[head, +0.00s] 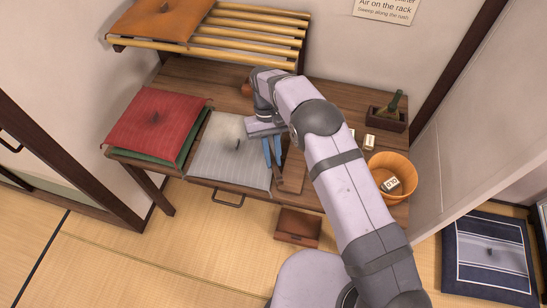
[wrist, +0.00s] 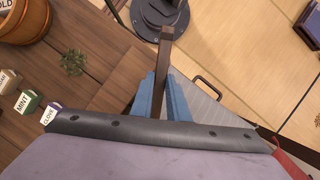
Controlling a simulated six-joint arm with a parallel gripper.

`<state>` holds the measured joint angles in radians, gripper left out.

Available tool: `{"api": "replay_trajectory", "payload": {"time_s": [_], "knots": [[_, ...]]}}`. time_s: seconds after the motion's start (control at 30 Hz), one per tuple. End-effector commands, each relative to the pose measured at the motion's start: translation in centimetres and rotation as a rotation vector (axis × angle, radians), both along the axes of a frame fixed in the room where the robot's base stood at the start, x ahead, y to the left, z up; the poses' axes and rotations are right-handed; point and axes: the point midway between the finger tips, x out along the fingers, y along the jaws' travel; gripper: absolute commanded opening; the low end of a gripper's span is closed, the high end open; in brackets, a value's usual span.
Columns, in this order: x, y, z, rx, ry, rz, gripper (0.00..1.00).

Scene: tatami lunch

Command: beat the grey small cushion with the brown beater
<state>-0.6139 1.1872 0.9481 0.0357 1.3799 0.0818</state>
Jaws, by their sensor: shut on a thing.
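The grey small cushion (head: 232,165) lies flat on the low wooden table, with a dark tuft at its middle. Part of it also shows in the wrist view (wrist: 205,105), beside my fingers. My gripper (head: 272,152) has blue fingers and is at the cushion's right edge. In the wrist view my gripper (wrist: 166,98) is shut on the brown beater (wrist: 161,75), a narrow dark brown bar that sticks out past the fingertips. The rest of the beater is hidden by the fingers and wrist. I cannot tell whether the beater touches the cushion.
A red cushion (head: 152,122) on a green one lies left of the grey cushion. A slatted rack (head: 245,38) with an orange cushion (head: 160,18) stands behind. A wooden tub (head: 405,168), small labelled blocks and a dark box (head: 388,119) are at right.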

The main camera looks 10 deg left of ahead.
Motion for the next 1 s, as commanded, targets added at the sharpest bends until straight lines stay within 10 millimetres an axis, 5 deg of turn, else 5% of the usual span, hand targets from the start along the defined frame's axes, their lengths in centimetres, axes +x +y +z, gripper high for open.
{"api": "replay_trajectory", "payload": {"time_s": [0.6, 1.0], "knots": [[-1.0, -0.6, 8.0, 0.080, -0.141, 0.000, 0.00], [-1.2, -0.7, 8.5, 0.095, -0.166, 0.000, 0.00]]}}
